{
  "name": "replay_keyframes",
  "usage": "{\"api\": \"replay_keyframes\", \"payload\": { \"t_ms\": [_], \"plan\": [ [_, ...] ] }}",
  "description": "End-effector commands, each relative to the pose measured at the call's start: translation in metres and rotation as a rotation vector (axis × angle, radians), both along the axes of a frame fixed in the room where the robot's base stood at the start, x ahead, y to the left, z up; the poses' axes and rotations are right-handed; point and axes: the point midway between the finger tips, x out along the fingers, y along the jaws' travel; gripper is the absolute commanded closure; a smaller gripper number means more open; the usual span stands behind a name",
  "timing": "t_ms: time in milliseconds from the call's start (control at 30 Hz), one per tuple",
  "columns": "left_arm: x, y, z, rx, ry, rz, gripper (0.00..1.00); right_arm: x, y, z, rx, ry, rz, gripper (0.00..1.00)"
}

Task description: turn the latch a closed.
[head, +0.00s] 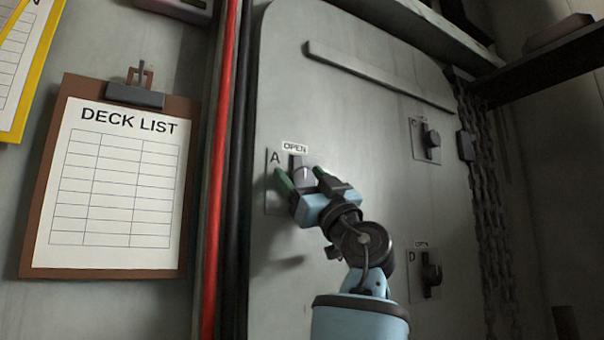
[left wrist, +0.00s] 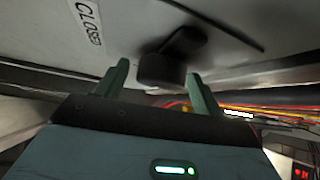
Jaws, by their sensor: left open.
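In the left wrist view the dark latch knob (left wrist: 160,69) shows just beyond and between the open fingers (left wrist: 158,85). I cannot tell whether they touch it. The CLOSED label (left wrist: 88,22) shows at upper left there. The gripper hides the lower plate. My right gripper is not in view.
Latch C (head: 431,141) and latch D (head: 431,272) sit to the right on the same door. A chain (head: 487,200) hangs at the door's right edge. Red and black pipes (head: 222,170) and a clipboard (head: 110,185) are to the left.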

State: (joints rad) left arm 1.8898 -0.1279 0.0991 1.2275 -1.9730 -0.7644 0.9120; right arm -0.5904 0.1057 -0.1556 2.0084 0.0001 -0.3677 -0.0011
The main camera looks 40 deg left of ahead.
Motion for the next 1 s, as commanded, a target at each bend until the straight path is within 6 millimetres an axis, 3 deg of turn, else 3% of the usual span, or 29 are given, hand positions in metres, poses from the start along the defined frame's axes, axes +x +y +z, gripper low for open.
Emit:
{"api": "replay_keyframes", "payload": {
  "t_ms": [267,600,1000],
  "plan": [
    [0.001,0.001,0.0,0.0,0.001,-0.001,0.33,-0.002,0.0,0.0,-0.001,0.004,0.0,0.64],
    [0.001,0.001,0.0,-0.001,0.001,-0.001,0.77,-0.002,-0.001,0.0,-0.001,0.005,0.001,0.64],
    [-0.001,0.001,0.003,0.029,0.068,-0.002,0.76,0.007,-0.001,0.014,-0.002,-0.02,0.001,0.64]
  ]
}}
